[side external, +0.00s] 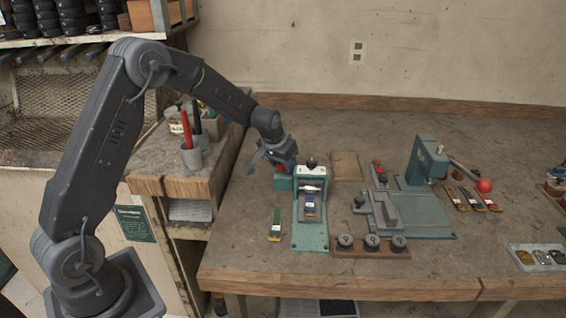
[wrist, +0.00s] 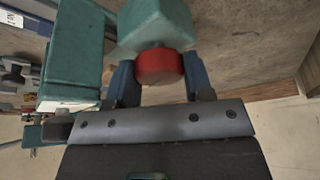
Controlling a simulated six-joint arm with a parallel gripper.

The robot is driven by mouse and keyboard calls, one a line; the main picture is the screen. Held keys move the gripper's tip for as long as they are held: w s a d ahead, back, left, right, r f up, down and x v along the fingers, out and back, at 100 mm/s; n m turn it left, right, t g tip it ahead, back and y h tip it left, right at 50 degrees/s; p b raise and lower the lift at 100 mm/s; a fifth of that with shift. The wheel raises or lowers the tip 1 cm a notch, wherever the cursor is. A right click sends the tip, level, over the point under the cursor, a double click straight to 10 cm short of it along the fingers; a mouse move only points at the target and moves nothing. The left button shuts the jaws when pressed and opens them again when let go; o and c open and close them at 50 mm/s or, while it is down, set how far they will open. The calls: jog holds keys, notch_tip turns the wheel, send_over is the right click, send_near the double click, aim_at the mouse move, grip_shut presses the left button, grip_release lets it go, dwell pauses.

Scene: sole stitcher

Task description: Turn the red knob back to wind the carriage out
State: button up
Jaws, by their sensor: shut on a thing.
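The red knob (wrist: 160,67) sits on the teal housing of the sole stitcher, between the two fingers of my gripper (wrist: 160,80) in the wrist view. My gripper is shut on the knob, one finger on each side. In the side view my gripper (side external: 281,160) is at the left side of the small teal stitcher (side external: 312,238), and the knob is mostly hidden behind it. The carriage (side external: 310,207) carries a dark sole piece with a white label and lies on the stitcher's base, in front of the white head.
A green-and-yellow strip (side external: 276,224) lies left of the stitcher. A teal press with a red-ball lever (side external: 484,186) stands to the right, and a wooden block with black knobs (side external: 371,246) is in front. A pen cup (side external: 192,157) stands on the left shelf.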

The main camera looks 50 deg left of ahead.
jog(key=n+y, duration=0.1)
jog(key=n, duration=0.3)
jog(key=shift+d+n+g+y, duration=0.1)
jog(key=shift+n+g+y, duration=0.2)
jog(key=shift+y, duration=0.1)
jog(key=n+g+y, duration=0.1)
jog(key=n, duration=0.2)
jog(key=shift+w+n, duration=0.1)
jog(key=shift+n, duration=0.3)
jog(key=n+g, duration=0.1)
jog(key=n, duration=0.2)
jog(key=shift+n+y, duration=0.3)
jog(key=shift+n+g, duration=1)
jog(key=shift+n, duration=1)
jog(key=o, duration=0.9)
